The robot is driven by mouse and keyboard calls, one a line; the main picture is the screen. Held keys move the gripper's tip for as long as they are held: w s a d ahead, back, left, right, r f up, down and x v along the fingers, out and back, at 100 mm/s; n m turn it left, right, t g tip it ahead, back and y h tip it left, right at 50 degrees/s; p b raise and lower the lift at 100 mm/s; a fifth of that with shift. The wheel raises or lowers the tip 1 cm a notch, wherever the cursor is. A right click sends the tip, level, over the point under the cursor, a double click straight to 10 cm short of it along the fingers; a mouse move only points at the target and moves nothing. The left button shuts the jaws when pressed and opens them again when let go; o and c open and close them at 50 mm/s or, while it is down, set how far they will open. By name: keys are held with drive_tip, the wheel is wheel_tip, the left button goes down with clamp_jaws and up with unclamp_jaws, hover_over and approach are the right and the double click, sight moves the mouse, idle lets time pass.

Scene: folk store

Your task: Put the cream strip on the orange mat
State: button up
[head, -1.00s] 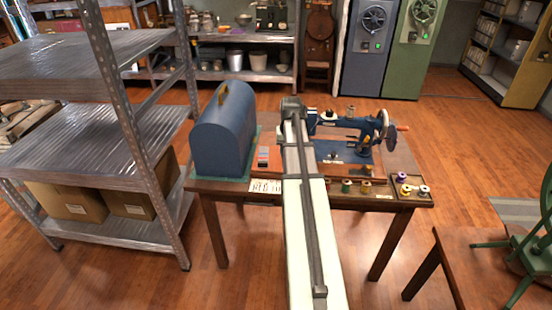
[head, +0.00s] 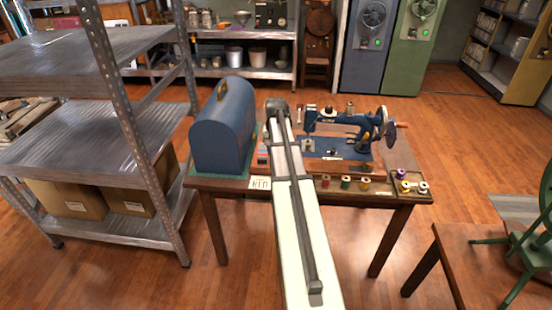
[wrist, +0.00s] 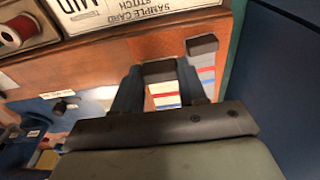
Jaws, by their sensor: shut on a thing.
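In the wrist view my gripper (wrist: 160,77) is shut on a small dark-looking piece (wrist: 158,67) between its fingertips. I cannot make out a cream colour on it. Another dark block (wrist: 202,45) sits at the top of the banded area. In the head view my arm hides the gripper and most of the mat, leaving only a narrow sliver in view. I cannot single out the cream strip.
A blue domed case (head: 222,125) stands left of the arm. A blue sewing machine (head: 345,135) stands to the right. A sample card (wrist: 135,12) lies at the table's front edge. Several thread spools (head: 345,183) and a spool tray (head: 408,183) are at front right.

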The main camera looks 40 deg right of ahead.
drive_tip(key=shift+f, duration=2.05)
drive_tip(key=shift+f, duration=0.15)
drive_tip(key=o, duration=0.6)
drive_tip(key=shift+c, duration=0.2)
wheel_tip(320, 180, up, 12)
drive_tip(key=s+a, duration=0.1)
